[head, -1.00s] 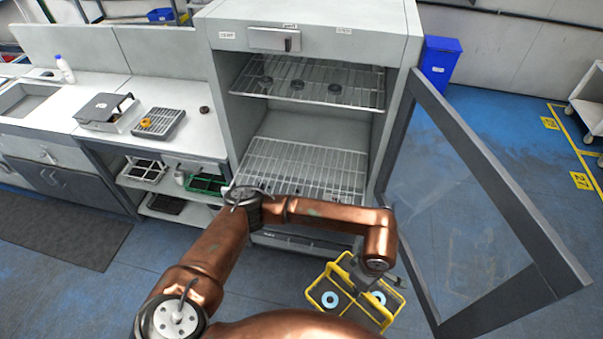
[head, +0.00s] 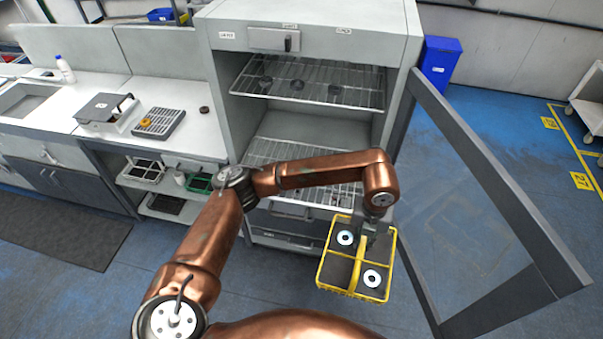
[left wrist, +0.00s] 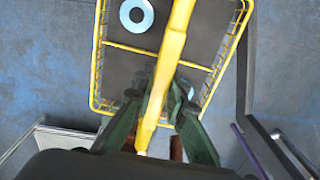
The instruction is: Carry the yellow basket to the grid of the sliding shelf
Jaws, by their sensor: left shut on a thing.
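The yellow basket (head: 352,291) hangs in the air in front of the open cabinet, to the left of its door. It holds white rings on dark pads. My left gripper (head: 373,229) is above it, shut on its handle. In the left wrist view the gripper (left wrist: 165,108) has its green fingers on both sides of the yellow handle (left wrist: 174,50). The lower wire grid shelf (head: 290,152) is inside the cabinet, behind my left arm, which hides part of it. The upper wire grid (head: 350,92) carries three dark round pieces. My right gripper is not in view.
The glass door (head: 490,190) stands wide open on the right, close to the basket. A bench (head: 185,95) with a grey rack (head: 158,123) stands left of the cabinet. A blue bin (head: 440,62) is behind the door. The blue floor below the basket is clear.

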